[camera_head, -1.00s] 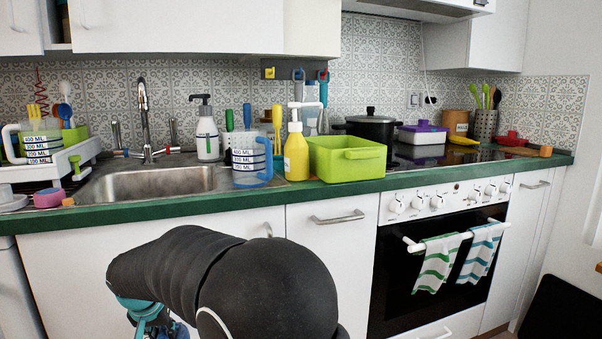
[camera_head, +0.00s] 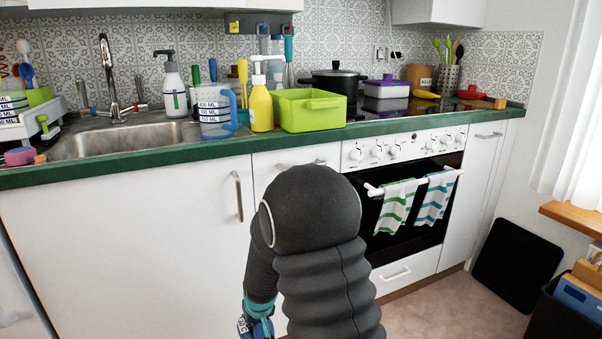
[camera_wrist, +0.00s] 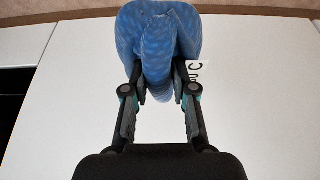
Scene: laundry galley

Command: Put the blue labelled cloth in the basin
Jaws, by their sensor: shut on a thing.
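The blue cloth (camera_wrist: 160,40) with a white tag carrying dark letters is bunched between the fingers of my gripper (camera_wrist: 160,78) in the wrist view. The gripper is shut on it, and part of the cloth hangs forward of the fingertips. In the head view a bit of blue (camera_head: 258,328) shows low at the bottom edge, beneath my arm, well below the counter. The steel basin (camera_head: 130,140) is set in the counter at the upper left, under a tap. Its inside looks empty where I can see it.
A measuring jug (camera_head: 217,112), a yellow soap bottle (camera_head: 261,108) and a green tub (camera_head: 312,110) stand right of the basin. A dish rack (camera_head: 25,128) stands to its left. White cupboard doors (camera_head: 110,240) front the counter. Towels (camera_head: 396,205) hang on the oven rail.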

